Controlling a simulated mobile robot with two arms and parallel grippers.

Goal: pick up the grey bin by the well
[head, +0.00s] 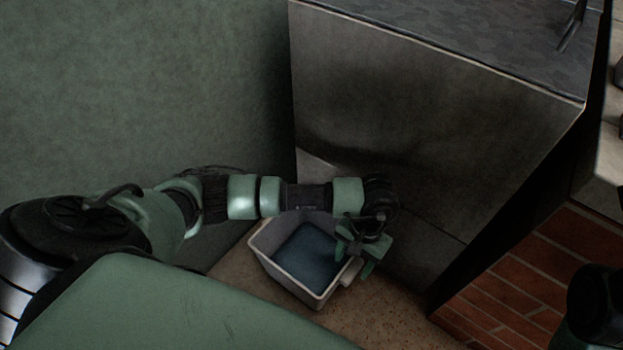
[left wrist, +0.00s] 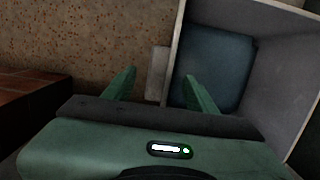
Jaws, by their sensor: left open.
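The grey bin (head: 285,279) stands upright on the speckled floor, in the corner between the green wall and a metal cabinet. It is open at the top, with a dark blue-grey bottom. My left gripper (head: 356,258) is open at the bin's right side, pointing down. In the left wrist view, the bin (left wrist: 278,72) fills the right side. There the open fingers of my left gripper (left wrist: 159,76) appear on either side of the bin's near side wall and a small grey ledge. Contact cannot be told. My right gripper does not show.
The large metal cabinet (head: 420,120) rises right behind the bin. The green wall (head: 140,90) is at the left. A red brick surface (head: 520,280) lies at the lower right. Bare floor (head: 375,320) is free in front of the bin.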

